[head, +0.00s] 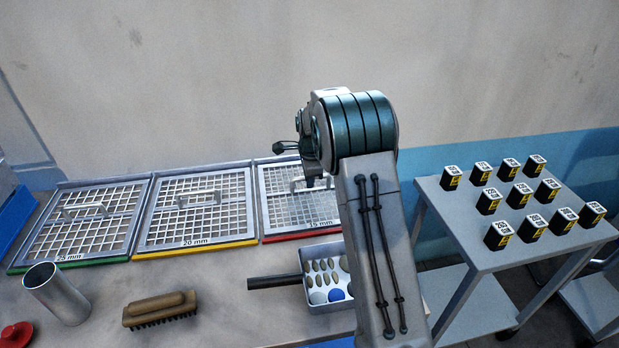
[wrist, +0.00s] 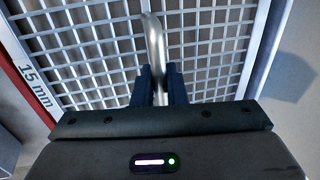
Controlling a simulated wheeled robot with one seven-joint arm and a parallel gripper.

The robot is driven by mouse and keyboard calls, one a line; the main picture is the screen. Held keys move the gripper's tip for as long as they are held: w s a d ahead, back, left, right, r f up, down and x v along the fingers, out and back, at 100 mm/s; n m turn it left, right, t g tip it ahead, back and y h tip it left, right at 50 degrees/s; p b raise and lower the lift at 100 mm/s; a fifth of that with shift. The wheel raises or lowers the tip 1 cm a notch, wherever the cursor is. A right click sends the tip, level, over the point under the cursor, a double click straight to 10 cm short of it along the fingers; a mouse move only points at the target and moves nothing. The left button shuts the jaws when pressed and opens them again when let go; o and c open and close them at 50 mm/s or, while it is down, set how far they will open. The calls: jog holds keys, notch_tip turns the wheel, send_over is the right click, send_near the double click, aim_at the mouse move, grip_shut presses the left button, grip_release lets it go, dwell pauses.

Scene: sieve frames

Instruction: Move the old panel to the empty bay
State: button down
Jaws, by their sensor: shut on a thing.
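Three mesh panels with bar handles lie in a row along the wall: a green-edged 25 mm panel (head: 85,225), a yellow-edged 20 mm panel (head: 197,215) and a red-edged 15 mm panel (head: 290,208). My gripper (wrist: 160,85) is shut on the metal handle (wrist: 155,42) of the 15 mm panel. In the wrist view that panel's mesh (wrist: 90,50) fills most of the picture. My arm hides its right part in the head view. I cannot tell whether it is lifted, nor which panel is the old one. No empty bay shows.
A metal cup (head: 57,295), a wooden brush (head: 160,309), a red lidded object (head: 16,335) and a tray of stones (head: 319,308) with a dark handle stand in front of the panels. A grey cart (head: 470,250) with several black boxes stands at right.

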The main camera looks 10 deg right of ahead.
jog(key=c, duration=1.4)
grip_release()
jog(key=shift+r, duration=0.1)
jog(key=shift+o, duration=0.2)
notch_tip(320, 180, up, 14)
jog(key=s, duration=0.2)
jog(key=shift+s+f+b, duration=0.25)
jog(key=shift+s+b, duration=0.1)
jog(key=shift+b, duration=0.1)
